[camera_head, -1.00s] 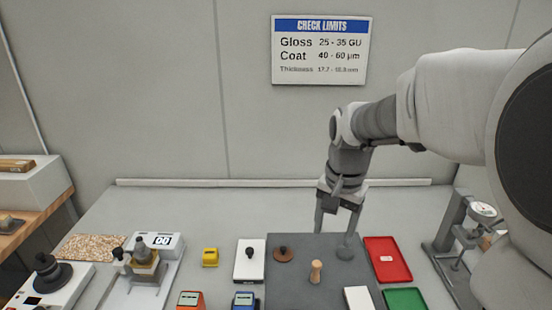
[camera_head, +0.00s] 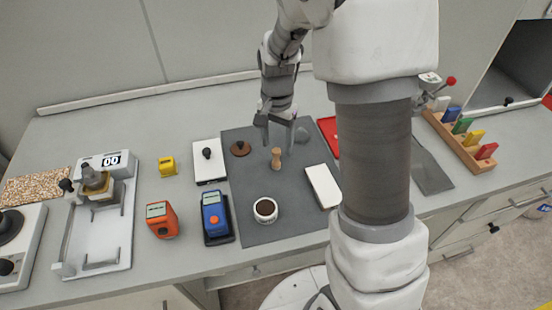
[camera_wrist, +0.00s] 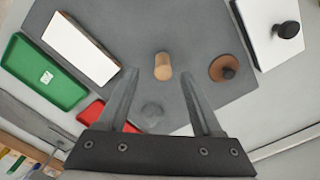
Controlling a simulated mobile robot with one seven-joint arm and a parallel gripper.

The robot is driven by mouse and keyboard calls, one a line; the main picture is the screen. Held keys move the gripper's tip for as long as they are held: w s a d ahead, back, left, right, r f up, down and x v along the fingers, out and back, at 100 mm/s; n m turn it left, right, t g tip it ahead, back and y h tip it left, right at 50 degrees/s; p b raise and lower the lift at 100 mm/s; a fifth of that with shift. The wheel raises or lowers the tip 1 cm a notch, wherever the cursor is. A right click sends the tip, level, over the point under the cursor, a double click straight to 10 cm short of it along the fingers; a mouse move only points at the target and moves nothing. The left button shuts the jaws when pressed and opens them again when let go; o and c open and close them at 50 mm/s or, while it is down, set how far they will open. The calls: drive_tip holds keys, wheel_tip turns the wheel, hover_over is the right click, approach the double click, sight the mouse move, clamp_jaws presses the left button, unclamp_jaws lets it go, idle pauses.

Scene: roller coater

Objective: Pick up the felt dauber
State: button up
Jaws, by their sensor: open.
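A small wooden peg (camera_head: 276,158) with a rounded top stands upright on the dark grey mat (camera_head: 241,190); it looks like the felt dauber, though no felt can be made out. My gripper (camera_head: 277,146) is open and empty, pointing down just behind the peg in the head view. In the wrist view, the peg (camera_wrist: 163,66) shows between the two fingertips (camera_wrist: 160,75), apart from both. A grey rounded lump (camera_head: 302,135) lies on the mat just right of the gripper; it also shows between the fingers in the wrist view (camera_wrist: 152,110).
A brown disc with a dark knob (camera_head: 240,148) lies left of the peg. A white block (camera_head: 323,186) and a cup of dark contents (camera_head: 265,210) are nearer the front. A black-knobbed white plate (camera_head: 208,172) and blue meter (camera_head: 214,215) stand left.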

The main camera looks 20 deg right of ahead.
sight(276, 158)
drive_tip(key=shift+w+f, duration=0.2)
drive_tip(key=shift+f, duration=1.55)
drive_tip(key=shift+w+f, duration=0.15)
drive_tip(key=shift+f, duration=1.6)
clamp_jaws()
